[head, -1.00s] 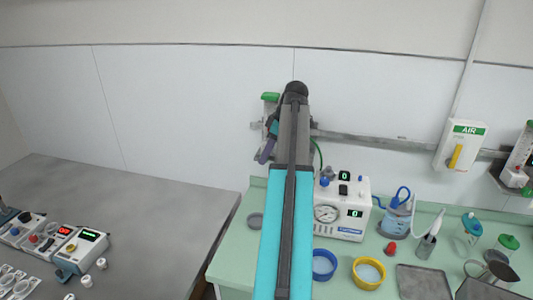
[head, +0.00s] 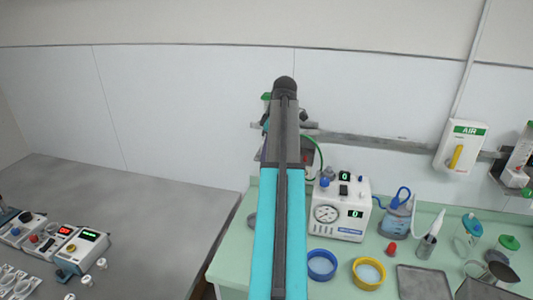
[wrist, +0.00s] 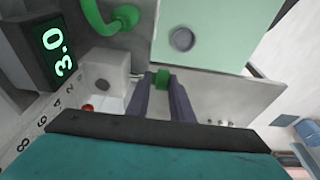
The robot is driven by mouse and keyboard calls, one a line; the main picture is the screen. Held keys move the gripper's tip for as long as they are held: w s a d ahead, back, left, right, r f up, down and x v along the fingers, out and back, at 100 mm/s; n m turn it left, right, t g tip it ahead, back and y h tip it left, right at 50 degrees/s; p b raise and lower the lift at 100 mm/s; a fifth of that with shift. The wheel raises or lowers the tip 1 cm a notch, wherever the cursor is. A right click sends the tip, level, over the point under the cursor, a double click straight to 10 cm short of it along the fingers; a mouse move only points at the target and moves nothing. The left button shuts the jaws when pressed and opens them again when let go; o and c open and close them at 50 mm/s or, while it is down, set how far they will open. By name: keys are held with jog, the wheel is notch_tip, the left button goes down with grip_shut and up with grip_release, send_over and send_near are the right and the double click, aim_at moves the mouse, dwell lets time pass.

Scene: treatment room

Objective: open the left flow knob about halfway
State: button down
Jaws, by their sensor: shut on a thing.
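The left flow unit is mostly hidden behind my arm in the head view; only a green part (head: 267,97) shows at its upper left. In the wrist view its display (wrist: 59,52) reads 3.0, and a small red float (wrist: 87,108) shows near a scale numbered 2 to 8. My gripper (wrist: 163,82) is shut on a small green knob (wrist: 162,79), which sits between the fingertips. The gripper itself is hidden behind my arm in the head view.
A green hose (wrist: 108,18) curves close to the gripper. A wall rail (head: 375,142) runs behind. Below, the green counter (head: 235,245) holds a white gauge device (head: 341,207), a blue ring-shaped bowl (head: 322,265) and a yellow one (head: 369,273). Another flow unit (head: 519,160) is far right.

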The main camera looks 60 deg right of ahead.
jog(key=g, duration=0.1)
jog(key=g+p, duration=0.1)
jog(key=shift+w+a+g+h, duration=0.3)
jog(key=shift+w, duration=0.05)
jog(key=g+p, duration=0.1)
jog(key=g+h+p, duration=0.1)
jog(key=g, duration=0.1)
jog(key=shift+w+a+g, duration=0.15)
jog(key=shift+w+g, duration=0.15)
jog(key=g+p, duration=0.1)
jog(key=g, duration=0.1)
jog(key=g+h+p, duration=0.1)
jog(key=shift+w+f+p, duration=0.25)
jog(key=shift+p, duration=0.05)
jog(key=shift+a+f+g+h+p, duration=0.15)
jog(key=shift+g+h+p, duration=0.15)
jog(key=shift+g+p, duration=0.2)
jog(key=shift+f, duration=0.1)
jog(key=c, duration=1.7)
grip_release()
